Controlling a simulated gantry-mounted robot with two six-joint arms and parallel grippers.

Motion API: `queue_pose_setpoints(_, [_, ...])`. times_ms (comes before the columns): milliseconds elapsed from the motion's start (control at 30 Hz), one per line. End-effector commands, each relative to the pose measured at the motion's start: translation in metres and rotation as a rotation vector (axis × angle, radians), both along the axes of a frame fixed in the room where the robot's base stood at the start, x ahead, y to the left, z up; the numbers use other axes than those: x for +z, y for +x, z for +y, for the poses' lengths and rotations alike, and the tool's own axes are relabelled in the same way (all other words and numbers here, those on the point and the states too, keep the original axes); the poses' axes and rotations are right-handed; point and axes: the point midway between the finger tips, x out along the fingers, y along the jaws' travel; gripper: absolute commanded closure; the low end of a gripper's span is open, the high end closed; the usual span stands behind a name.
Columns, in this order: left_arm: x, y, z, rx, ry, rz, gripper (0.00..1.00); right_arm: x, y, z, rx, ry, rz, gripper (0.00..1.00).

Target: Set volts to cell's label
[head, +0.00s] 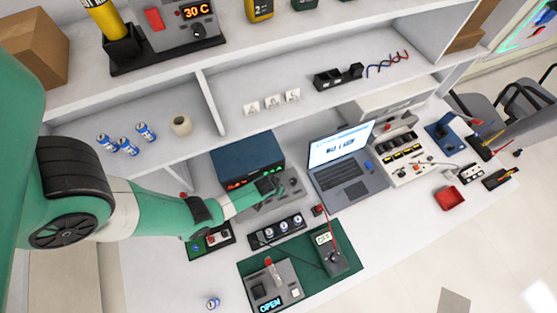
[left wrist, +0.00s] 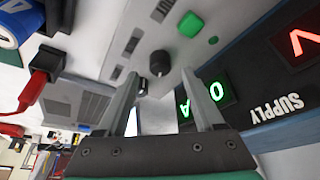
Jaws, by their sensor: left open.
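The supply (head: 247,153) is a dark blue box with lit red and green displays, standing below the shelf. A black knob (left wrist: 160,63) sits on the pale panel beside the displays. My left gripper (head: 268,188) is open at this panel; in the left wrist view its fingertips (left wrist: 161,76) are on either side of the knob. A blue-white cell (head: 213,302) is on the table. My right gripper is out of view.
Several blue-white cells (head: 127,147) stand on the shelf. A laptop (head: 345,175) is right of the supply. A meter (head: 327,245) and an OPEN-display box (head: 272,288) sit on a green mat (head: 309,278). A red connector (left wrist: 42,68) is close by my gripper.

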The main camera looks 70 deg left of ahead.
Motion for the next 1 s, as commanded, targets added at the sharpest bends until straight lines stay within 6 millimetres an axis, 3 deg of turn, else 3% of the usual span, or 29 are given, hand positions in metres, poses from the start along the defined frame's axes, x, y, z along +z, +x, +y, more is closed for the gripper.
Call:
queue_pose_setpoints(33, [-0.014, 0.002, 0.003, 0.001, 0.0, 0.001, 0.31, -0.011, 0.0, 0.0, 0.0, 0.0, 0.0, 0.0])
queue_pose_setpoints(133, [-0.023, 0.006, 0.006, 0.001, 0.0, 0.001, 0.31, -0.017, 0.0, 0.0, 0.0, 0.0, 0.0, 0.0])
queue_pose_setpoints(467, [-0.025, 0.008, 0.007, 0.0, 0.0, 0.0, 0.31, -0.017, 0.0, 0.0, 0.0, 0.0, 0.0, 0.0])
queue_pose_setpoints(867, [-0.025, 0.007, 0.007, 0.0, 0.0, 0.0, 1.0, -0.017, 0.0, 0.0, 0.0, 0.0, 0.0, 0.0])
queue_pose_setpoints(1000, [-0.025, 0.007, 0.007, -0.001, 0.0, 0.0, 1.0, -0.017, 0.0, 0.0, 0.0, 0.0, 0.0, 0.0])
